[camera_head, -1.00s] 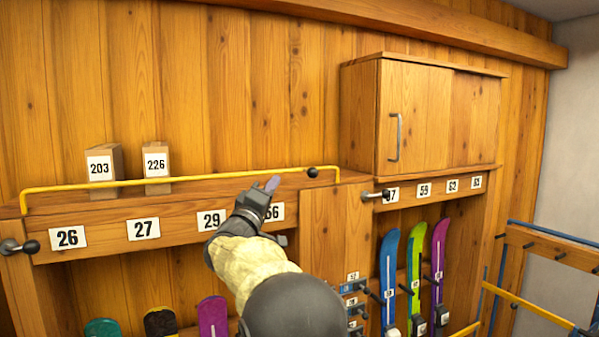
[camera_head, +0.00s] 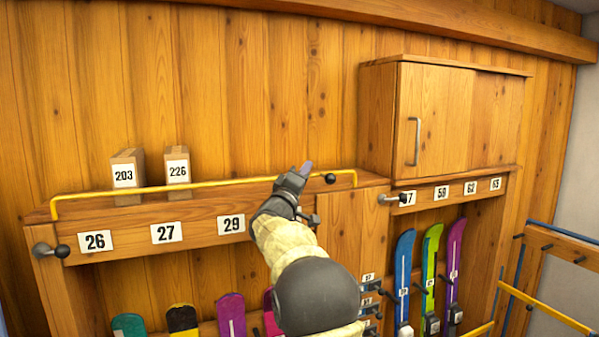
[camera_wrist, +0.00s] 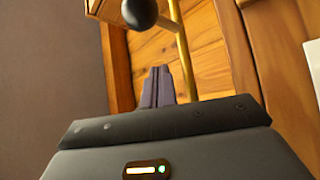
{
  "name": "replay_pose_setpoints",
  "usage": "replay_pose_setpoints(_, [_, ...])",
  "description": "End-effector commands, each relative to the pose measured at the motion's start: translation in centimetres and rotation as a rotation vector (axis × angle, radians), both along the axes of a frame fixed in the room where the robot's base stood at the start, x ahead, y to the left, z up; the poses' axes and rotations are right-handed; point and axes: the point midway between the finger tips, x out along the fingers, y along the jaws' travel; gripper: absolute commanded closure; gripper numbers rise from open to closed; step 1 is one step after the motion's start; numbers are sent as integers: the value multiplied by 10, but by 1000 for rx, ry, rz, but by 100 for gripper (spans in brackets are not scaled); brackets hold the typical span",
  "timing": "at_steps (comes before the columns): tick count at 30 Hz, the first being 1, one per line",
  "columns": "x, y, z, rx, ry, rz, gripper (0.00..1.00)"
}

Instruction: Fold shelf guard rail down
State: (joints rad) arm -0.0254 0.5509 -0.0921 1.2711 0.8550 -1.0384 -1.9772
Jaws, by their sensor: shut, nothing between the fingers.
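The yellow shelf guard rail (camera_head: 200,187) stands raised along the front of the upper shelf (camera_head: 195,213). Its bar runs above the shelf edge and bends down at both ends. A black ball knob (camera_head: 330,178) sits near its right end. My gripper (camera_head: 306,167) is shut and empty, just left of that knob and close to the bar in the head view. In the wrist view the shut fingers (camera_wrist: 158,80) point toward the shelf, with the yellow rail (camera_wrist: 182,50) just right of them and the black knob (camera_wrist: 139,12) beyond. I cannot tell whether they touch the rail.
Two boxes, 203 (camera_head: 125,175) and 226 (camera_head: 177,170), stand on the shelf behind the rail. A wooden cabinet (camera_head: 445,115) is to the right. A black-knobbed lever (camera_head: 50,250) sits at the shelf's left end, another (camera_head: 390,198) below the cabinet. Snowboards hang below.

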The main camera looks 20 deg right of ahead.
Motion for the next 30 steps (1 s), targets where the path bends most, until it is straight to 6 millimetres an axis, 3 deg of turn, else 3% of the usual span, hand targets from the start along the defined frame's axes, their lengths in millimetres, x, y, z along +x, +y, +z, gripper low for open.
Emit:
replay_pose_setpoints(3, [8, -9, 8, 1, 1, -1, 100])
replay_pose_setpoints(16, [-17, -25, -13, 1, 2, -2, 100])
replay_pose_setpoints(30, [-21, -28, -17, 1, 0, -1, 100])
